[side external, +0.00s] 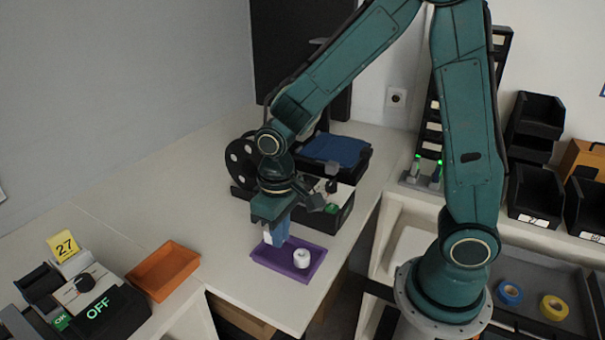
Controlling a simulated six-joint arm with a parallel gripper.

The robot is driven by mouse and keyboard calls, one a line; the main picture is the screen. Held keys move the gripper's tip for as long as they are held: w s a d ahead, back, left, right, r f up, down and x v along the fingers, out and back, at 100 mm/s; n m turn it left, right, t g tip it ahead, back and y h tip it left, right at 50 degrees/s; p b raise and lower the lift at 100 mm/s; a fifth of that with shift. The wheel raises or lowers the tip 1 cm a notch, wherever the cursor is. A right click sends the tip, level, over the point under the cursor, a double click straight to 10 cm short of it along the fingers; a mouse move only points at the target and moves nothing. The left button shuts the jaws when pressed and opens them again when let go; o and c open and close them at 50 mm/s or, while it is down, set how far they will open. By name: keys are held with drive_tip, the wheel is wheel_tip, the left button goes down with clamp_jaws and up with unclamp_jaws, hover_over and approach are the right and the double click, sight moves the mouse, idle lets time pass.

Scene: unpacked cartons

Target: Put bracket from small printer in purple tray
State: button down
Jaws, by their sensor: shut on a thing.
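My gripper (272,226) points down over the back left part of the purple tray (309,275). It is shut on a small blue piece (281,232), which I take to be the bracket. A pale part shows right beside the blue piece, and I cannot tell whether it belongs to it. The held piece is at or just above the tray; contact is unclear. A white ring-shaped part (302,258) lies in the tray's right half. A black printer (342,212) with a blue top plate (335,150) stands behind my gripper, partly hidden by it.
An orange tray (163,270) lies to the left on the white table. A black device marked OFF (98,309) stands at the lower left with a yellow 27 sign (65,246). A black spool (241,161) is behind my gripper. The table's front edge is close to the purple tray.

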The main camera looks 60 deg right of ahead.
drive_tip(key=shift+f, duration=1.65)
drive_tip(key=shift+f, duration=0.15)
drive_tip(key=c, duration=1.7)
unclamp_jaws()
drive_tip(key=shift+c, duration=0.2)
wheel_tip(320, 180, up, 12)
drive_tip(key=shift+r, duration=0.2)
